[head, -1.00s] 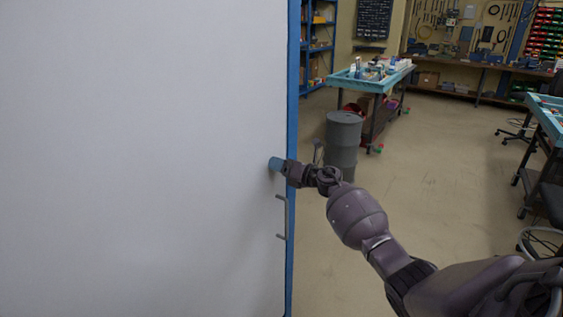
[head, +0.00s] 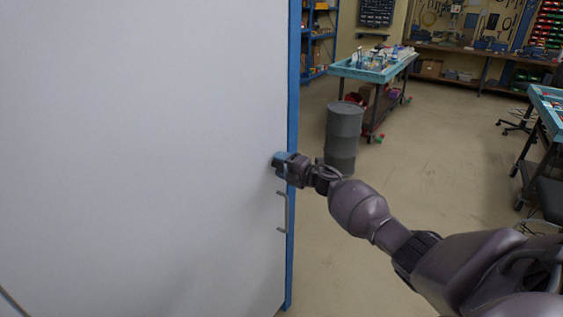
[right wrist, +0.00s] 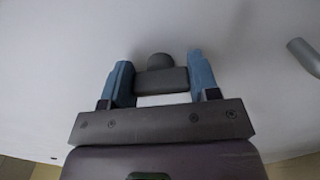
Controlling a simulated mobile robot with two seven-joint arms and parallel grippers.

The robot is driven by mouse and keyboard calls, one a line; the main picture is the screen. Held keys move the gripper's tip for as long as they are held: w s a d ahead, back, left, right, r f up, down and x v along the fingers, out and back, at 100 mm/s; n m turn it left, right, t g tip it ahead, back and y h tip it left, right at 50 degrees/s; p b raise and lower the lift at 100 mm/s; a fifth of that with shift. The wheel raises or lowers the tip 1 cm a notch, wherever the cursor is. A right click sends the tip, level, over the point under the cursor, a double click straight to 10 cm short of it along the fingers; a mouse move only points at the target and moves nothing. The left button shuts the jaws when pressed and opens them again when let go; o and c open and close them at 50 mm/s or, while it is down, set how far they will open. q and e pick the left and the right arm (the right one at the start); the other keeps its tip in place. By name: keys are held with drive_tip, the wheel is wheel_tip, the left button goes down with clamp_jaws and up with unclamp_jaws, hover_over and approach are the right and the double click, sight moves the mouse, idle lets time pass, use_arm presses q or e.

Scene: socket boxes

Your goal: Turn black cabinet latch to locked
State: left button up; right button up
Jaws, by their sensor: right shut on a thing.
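The white cabinet door (head: 150,150) fills the left of the head view, with a blue edge frame (head: 292,90) at its right. My right gripper (head: 281,159) is at the door's right edge, above the handle. In the right wrist view, the right gripper's blue fingertips (right wrist: 160,82) stand on either side of the black latch (right wrist: 162,80) and are shut on it. The latch shows as a dark bar across the jaws with a rounded knob beyond it. In the head view the gripper hides the latch. My left gripper is not in view.
A grey bar handle (head: 285,212) sits just below the gripper; its end also shows in the right wrist view (right wrist: 304,56). A grey drum (head: 343,135) and a teal-topped workbench (head: 373,66) stand behind. The floor to the right is mostly clear.

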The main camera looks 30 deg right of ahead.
drive_tip(key=shift+m, duration=0.7)
drive_tip(key=o, duration=0.9)
drive_tip(key=v, duration=1)
drive_tip(key=shift+s+d, duration=0.2)
drive_tip(key=shift+s, duration=0.15)
